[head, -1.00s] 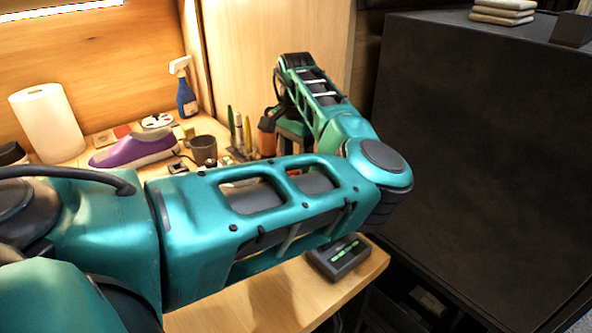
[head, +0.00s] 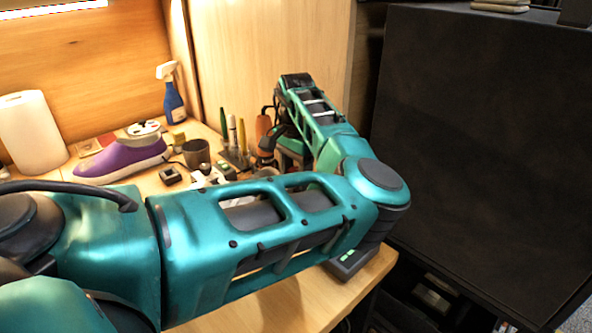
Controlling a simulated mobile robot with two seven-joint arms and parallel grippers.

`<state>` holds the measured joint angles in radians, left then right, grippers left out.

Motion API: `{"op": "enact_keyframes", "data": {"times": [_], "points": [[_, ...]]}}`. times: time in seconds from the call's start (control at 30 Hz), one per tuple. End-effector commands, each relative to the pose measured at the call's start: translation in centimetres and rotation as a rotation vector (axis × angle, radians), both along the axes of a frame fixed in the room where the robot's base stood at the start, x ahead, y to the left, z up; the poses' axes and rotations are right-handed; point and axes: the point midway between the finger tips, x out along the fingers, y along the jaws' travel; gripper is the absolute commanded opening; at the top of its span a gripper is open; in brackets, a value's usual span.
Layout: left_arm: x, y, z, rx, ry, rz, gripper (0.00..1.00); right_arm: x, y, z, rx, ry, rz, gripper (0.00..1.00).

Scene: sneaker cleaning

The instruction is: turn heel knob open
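A purple and grey sneaker (head: 122,160) lies on the wooden worktable (head: 285,305), left of centre at the back. A small white and dark round part (head: 143,128) shows at its top. I cannot make out a heel knob. My teal arm comes in from the left, crosses in front of the table and folds back towards the rear. Its gripper fingers cannot be made out; the arm's own links hide that area. My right gripper is not in view.
A dark mug (head: 196,152), several upright brushes or pens (head: 234,135), a blue spray bottle (head: 174,103) and a white paper roll (head: 32,130) stand on the table. A dark device (head: 352,262) sits near the front right edge. A large black cabinet (head: 485,140) is at right.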

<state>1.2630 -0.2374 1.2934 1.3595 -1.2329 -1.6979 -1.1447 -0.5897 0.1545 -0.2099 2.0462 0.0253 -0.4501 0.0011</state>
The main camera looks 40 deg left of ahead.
Motion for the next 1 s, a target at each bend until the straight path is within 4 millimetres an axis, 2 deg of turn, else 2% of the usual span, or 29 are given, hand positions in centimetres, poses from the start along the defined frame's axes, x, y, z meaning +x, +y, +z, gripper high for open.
{"op": "enact_keyframes", "data": {"times": [0.13, 0.47, 0.67, 1.0], "points": [[0.0, 0.0, 0.0, 0.0, 0.0, 0.001, 0.51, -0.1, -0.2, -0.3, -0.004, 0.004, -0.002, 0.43], [0.0, 0.0, 0.0, 0.0, 0.001, 0.001, 0.2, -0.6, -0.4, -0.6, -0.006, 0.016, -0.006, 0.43], [-0.1, 0.0, 0.2, 0.0, 0.002, 0.035, 0.2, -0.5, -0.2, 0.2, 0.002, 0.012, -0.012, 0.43], [-0.1, 0.1, 0.2, 0.0, 0.003, 0.185, 0.26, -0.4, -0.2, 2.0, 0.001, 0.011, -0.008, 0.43]]}}
